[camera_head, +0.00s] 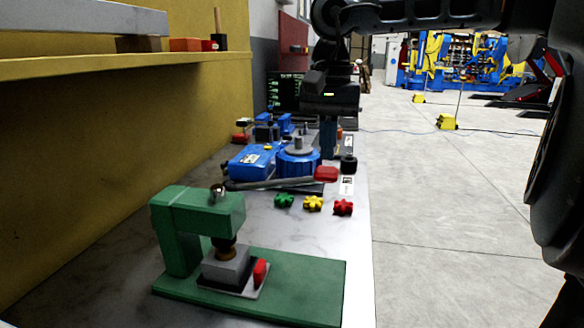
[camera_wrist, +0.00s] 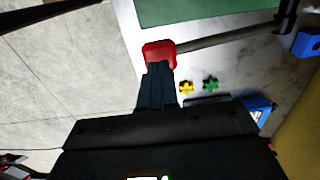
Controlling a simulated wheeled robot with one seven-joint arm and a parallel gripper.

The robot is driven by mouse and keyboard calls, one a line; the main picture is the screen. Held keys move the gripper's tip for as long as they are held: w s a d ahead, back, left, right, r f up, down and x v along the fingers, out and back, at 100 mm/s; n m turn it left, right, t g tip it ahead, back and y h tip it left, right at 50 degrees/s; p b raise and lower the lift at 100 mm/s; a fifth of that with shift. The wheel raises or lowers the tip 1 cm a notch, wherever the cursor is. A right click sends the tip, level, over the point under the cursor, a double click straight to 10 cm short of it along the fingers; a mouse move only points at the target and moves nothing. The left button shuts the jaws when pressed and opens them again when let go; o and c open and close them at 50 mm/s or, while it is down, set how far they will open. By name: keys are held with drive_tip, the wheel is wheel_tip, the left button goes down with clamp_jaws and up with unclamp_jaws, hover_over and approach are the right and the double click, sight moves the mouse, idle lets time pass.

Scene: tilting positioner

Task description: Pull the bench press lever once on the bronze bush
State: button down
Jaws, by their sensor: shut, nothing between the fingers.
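The green bench press (camera_head: 205,215) stands at the lower left in the head view. The bronze bush (camera_head: 225,245) sits on a grey block (camera_head: 226,265) under the dark ram, largely hidden by the press head. The grey lever (camera_head: 270,184) reaches out to the right and ends in a red grip (camera_head: 326,174). The wrist view shows the lever (camera_wrist: 225,38) and its red grip (camera_wrist: 158,52) as well. My gripper (camera_head: 328,157) is shut and empty, fingers pointing down above the grip. In the wrist view the fingertips (camera_wrist: 158,66) are at the grip's edge; I cannot tell whether they touch.
Green (camera_head: 284,200), yellow (camera_head: 313,203) and red (camera_head: 343,207) star knobs lie on the bench behind the press. A blue positioner (camera_head: 298,163) stands further back. A yellow shelf (camera_head: 120,63) overhangs the left side. Open floor (camera_head: 440,200) lies right of the bench.

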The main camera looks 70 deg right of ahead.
wheel_tip(320, 180, up, 5)
drive_tip(key=p, duration=0.2)
drive_tip(key=shift+p, duration=0.35)
idle(0.8)
